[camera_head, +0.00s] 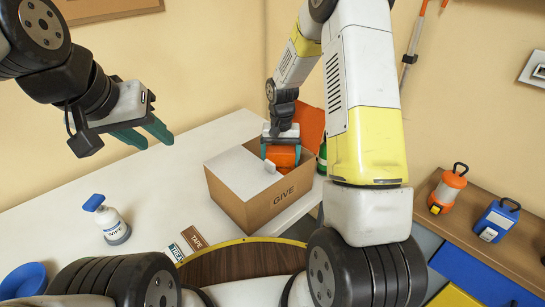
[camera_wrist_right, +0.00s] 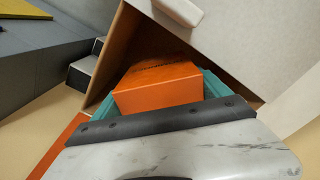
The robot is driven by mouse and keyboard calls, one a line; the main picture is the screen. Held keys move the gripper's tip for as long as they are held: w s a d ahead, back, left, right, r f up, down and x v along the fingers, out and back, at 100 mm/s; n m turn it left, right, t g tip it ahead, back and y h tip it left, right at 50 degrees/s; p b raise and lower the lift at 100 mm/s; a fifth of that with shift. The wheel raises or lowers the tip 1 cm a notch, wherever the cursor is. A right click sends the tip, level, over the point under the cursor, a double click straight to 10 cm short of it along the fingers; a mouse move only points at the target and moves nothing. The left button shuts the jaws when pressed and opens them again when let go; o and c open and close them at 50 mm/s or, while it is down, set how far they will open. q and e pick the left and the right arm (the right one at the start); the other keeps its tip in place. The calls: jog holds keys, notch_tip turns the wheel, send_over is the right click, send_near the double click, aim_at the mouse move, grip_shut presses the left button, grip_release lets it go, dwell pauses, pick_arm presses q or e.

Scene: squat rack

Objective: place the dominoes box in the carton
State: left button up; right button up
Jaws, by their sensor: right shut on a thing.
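The orange dominoes box (camera_head: 282,156) is between the teal fingers of my right gripper (camera_head: 282,148), at the open top of the carton. My right gripper is shut on it; in the right wrist view the box (camera_wrist_right: 158,88) fills the space between the fingers (camera_wrist_right: 165,95). The cardboard carton (camera_head: 268,208), marked GIVE, stands on the white table. Its brown inside (camera_wrist_right: 152,45) shows behind the box in the wrist view. I cannot tell whether the box touches the carton's floor. My left gripper (camera_head: 143,135) hangs empty over the table's left side, with its teal fingers apart.
A green object (camera_head: 322,158) is beside the carton. Orange (camera_head: 448,189) and blue (camera_head: 497,220) lanterns stand on the right wooden shelf.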

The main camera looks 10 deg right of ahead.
aim_at(280, 171)
jog(key=shift+f, duration=2.75)
jog(key=shift+f, duration=0.15)
jog(key=o, duration=1.5)
